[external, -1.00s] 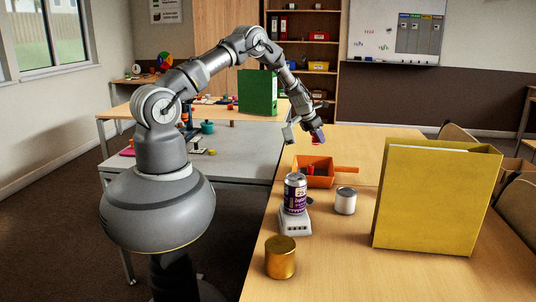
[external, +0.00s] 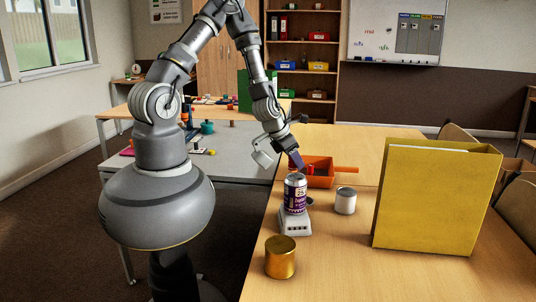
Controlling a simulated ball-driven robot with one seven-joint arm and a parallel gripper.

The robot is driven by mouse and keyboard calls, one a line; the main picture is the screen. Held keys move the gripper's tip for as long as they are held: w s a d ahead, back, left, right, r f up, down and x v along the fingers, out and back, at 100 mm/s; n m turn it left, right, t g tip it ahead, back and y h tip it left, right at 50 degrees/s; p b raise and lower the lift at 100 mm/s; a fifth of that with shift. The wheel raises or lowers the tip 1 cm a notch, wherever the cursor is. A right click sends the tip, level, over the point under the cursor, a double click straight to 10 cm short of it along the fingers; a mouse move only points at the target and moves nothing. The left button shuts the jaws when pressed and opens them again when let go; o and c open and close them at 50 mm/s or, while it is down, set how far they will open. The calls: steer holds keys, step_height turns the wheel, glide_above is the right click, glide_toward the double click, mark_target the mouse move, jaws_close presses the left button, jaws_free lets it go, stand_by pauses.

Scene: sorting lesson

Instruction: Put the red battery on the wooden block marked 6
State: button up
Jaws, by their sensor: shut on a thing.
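My gripper (external: 297,161) is low, just above and behind the purple can and at the left edge of the orange tray. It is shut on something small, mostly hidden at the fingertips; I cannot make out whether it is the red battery. A small red thing (external: 311,170) shows just right of the fingertips, in front of or in the orange tray (external: 322,180); I cannot tell what it is. I cannot pick out a wooden block marked 6.
A purple can (external: 295,194) stands on a white scale-like device (external: 295,223), very near below my gripper. A white tin (external: 345,201), a gold tin (external: 280,258) and a tall yellow binder (external: 425,205) stand on the table. Its front middle is clear.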

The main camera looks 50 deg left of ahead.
step_height(320, 180, down, 6)
steer(key=shift+f+b, duration=0.25)
steer(key=shift+b, duration=0.9)
steer(key=shift+f, duration=0.25)
steer(key=o, duration=1.1)
steer(key=shift+r, duration=0.1)
